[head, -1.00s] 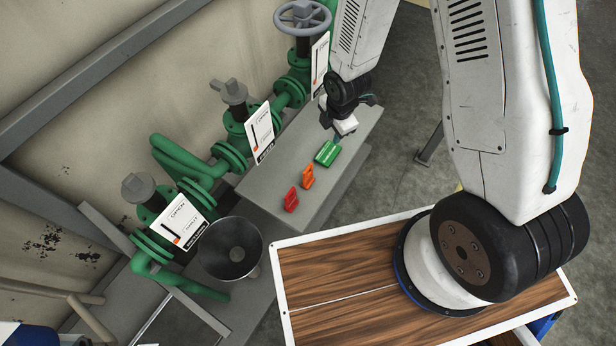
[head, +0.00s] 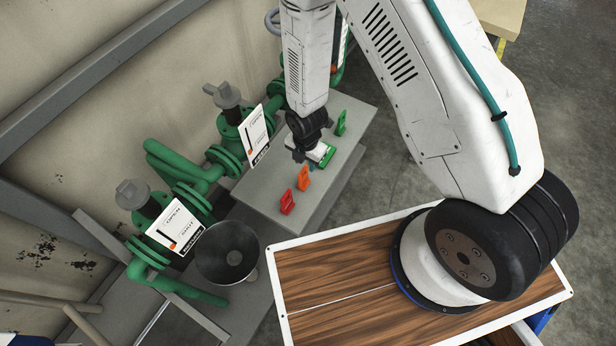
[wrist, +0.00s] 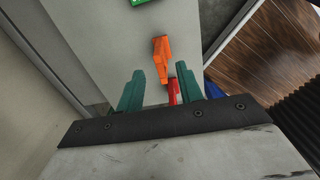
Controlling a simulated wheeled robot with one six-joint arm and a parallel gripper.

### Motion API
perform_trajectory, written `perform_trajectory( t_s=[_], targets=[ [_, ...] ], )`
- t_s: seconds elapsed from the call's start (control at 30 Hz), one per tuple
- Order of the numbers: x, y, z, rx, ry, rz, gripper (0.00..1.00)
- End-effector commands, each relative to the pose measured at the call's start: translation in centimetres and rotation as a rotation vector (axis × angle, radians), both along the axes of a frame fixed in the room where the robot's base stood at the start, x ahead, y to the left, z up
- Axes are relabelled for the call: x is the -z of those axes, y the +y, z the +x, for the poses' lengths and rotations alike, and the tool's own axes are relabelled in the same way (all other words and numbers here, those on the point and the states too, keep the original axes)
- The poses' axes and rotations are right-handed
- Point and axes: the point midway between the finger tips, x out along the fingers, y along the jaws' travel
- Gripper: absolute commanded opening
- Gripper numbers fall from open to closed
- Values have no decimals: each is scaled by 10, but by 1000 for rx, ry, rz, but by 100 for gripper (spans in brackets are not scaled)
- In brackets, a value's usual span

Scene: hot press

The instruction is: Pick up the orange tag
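The orange tag (head: 304,178) is on the grey bench, between a red tag (head: 287,204) and the green tags. My gripper (head: 299,157) is just behind the orange tag in the head view, and my wrist partly hides the bench there. In the wrist view the orange tag (wrist: 161,58) is ahead of the gap between the two teal fingers of my gripper (wrist: 160,68). The fingers are spread apart with nothing gripped. The red tag (wrist: 173,92) shows lower, beside the right finger and partly hidden.
One green tag (head: 341,122) stands behind my wrist and another (head: 326,157) is beside it. Green pipes with valves and white signs (head: 176,227) line the wall side of the bench (head: 262,204). A grey funnel (head: 226,252) is at the front left.

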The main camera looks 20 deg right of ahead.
Motion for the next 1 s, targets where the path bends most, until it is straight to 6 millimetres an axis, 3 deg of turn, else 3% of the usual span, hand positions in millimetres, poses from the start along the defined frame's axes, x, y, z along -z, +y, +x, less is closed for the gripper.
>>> perform_trajectory(
  t_s=[0.2,0.73,1.0],
  targets=[
    [18,19,-6,-57,37,-18,36],
    [83,19,-6,-54,41,-18,36],
    [91,19,-5,-54,39,-17,36]
  ],
)
